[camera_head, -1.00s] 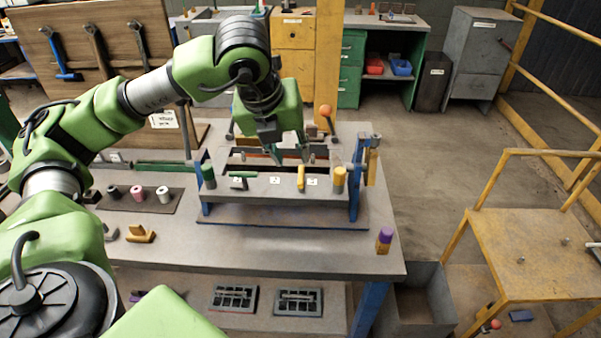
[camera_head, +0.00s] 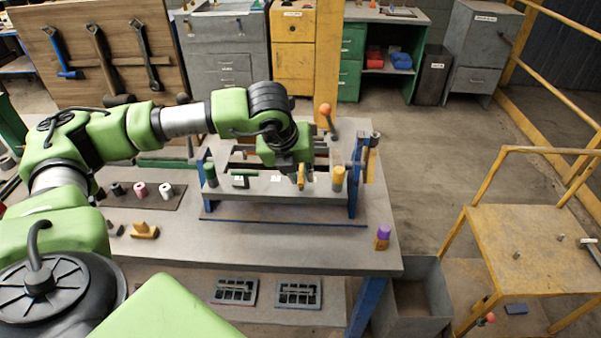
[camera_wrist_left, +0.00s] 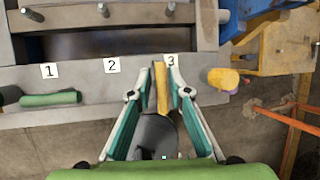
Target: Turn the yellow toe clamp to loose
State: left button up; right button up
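The yellow toe clamp (camera_head: 300,181) is a slim bar on the front rail of the bench fixture. In the left wrist view the yellow toe clamp (camera_wrist_left: 162,86) points along the picture's height, just left of label 3 (camera_wrist_left: 171,60). My left gripper (camera_head: 296,172) is over it. In the left wrist view the two fingers of my left gripper (camera_wrist_left: 161,78) stand close on either side of the bar, drawn well together. Whether they touch it is not clear. My right gripper is not in view.
A green clamp (camera_wrist_left: 50,99) lies sideways by label 1. A yellow cylinder (camera_wrist_left: 223,79) stands right of my fingers, and a green one (camera_head: 210,174) stands at the rail's left end. A knob-topped lever (camera_head: 326,110) rises behind.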

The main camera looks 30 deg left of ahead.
pick_arm(q)
grip_shut()
